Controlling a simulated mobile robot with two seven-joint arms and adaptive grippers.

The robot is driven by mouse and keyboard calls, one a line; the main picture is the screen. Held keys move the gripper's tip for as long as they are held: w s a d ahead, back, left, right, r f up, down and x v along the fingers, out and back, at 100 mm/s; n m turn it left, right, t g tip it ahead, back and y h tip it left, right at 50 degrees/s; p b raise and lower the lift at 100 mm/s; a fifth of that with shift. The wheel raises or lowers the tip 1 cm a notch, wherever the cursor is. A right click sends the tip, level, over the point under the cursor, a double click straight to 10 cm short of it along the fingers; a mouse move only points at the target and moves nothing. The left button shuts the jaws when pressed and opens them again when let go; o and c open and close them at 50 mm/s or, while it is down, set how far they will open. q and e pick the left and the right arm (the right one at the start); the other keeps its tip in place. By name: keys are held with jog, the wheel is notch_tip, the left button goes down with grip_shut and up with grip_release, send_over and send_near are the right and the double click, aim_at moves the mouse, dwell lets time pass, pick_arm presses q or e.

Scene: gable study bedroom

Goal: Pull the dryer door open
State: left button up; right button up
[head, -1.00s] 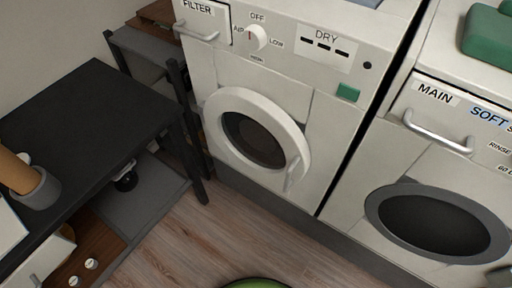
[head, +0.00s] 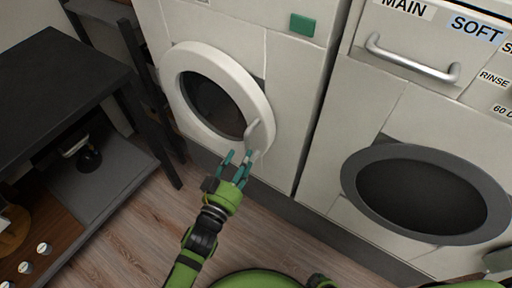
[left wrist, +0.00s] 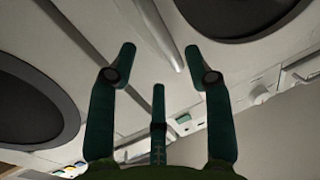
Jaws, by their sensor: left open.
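The dryer door (head: 172,88) is a round white ring with dark glass, lying against the white dryer front; I cannot tell if it is slightly ajar. Its pale handle (head: 254,130) is on the ring's lower right side. My left gripper (head: 241,154), green with teal fingers, is open just below the handle. In the left wrist view, the handle (left wrist: 160,32) runs up between and beyond the two spread fingertips (left wrist: 160,62); I see no finger closed on it. The dryer's dark glass (left wrist: 238,14) shows at upper right there. My right gripper is not seen.
The washer with its grey-rimmed round door (head: 352,190) and metal drawer handle (head: 412,62) stands right of the dryer. A black table (head: 55,90) stands at left, with a low shelf beneath it. Wooden floor (head: 140,240) is open before the dryer.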

aim_at(248, 146)
pick_arm(q)
jog(key=x, duration=0.6)
jog(key=shift+w, duration=0.2)
grip_shut()
